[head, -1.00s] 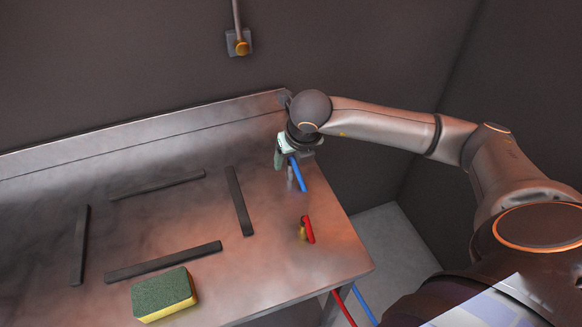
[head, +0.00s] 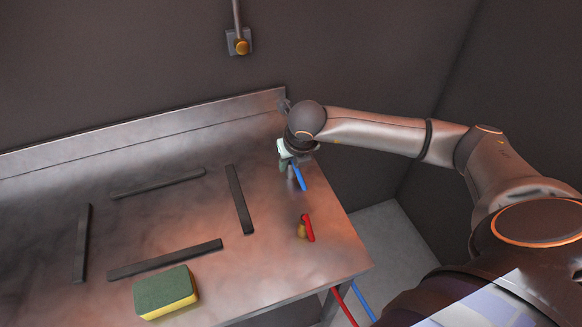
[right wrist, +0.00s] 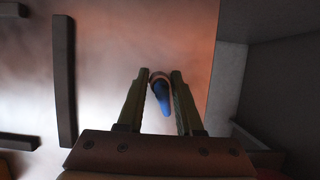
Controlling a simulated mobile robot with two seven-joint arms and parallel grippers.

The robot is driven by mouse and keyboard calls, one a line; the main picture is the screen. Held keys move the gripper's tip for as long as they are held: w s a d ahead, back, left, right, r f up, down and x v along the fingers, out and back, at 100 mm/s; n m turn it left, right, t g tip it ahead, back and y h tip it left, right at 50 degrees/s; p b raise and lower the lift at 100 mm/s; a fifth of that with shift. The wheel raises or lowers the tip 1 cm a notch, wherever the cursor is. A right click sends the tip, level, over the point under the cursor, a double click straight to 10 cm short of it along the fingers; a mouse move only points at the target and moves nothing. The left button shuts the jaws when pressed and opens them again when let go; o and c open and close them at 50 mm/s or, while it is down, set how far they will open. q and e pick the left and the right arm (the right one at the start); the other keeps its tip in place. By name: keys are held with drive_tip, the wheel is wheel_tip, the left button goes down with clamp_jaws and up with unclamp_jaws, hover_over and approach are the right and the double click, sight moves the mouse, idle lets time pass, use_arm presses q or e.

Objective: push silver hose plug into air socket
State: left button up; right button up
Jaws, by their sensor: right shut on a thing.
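The silver hose plug (right wrist: 159,76) shows in the right wrist view as a short pale end on a blue hose piece (right wrist: 161,98). My right gripper (right wrist: 160,75) is shut on the plug, one fingertip on each side. In the head view the right gripper (head: 287,165) is low over the bench's right end, with the blue hose piece (head: 299,178) beside it; the silver part is hidden there. The likely air socket is a grey wall plate with a brass-coloured fitting (head: 241,47), above and left of the gripper and well apart from it. My left gripper is not in view.
A brass plug with a red hose end (head: 308,229) lies on the metal bench (head: 275,270). Several black bars (head: 164,259) and a green-yellow sponge (head: 166,291) are to the left. Red and blue hoses hang below the bench's right edge. The bench has a raised back edge.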

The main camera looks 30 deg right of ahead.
clamp_jaws()
drive_tip(key=shift+r, duration=0.1)
drive_tip(key=shift+r+b, duration=0.35)
drive_tip(key=shift+r, duration=0.3)
drive_tip(key=s+a+r+b, duration=0.2)
drive_tip(key=s+a+r, duration=0.5)
drive_tip(key=s+r, duration=0.4)
drive_tip(key=shift+s+r, duration=0.3)
drive_tip(key=shift+s, duration=0.35)
drive_tip(key=shift+f, duration=0.1)
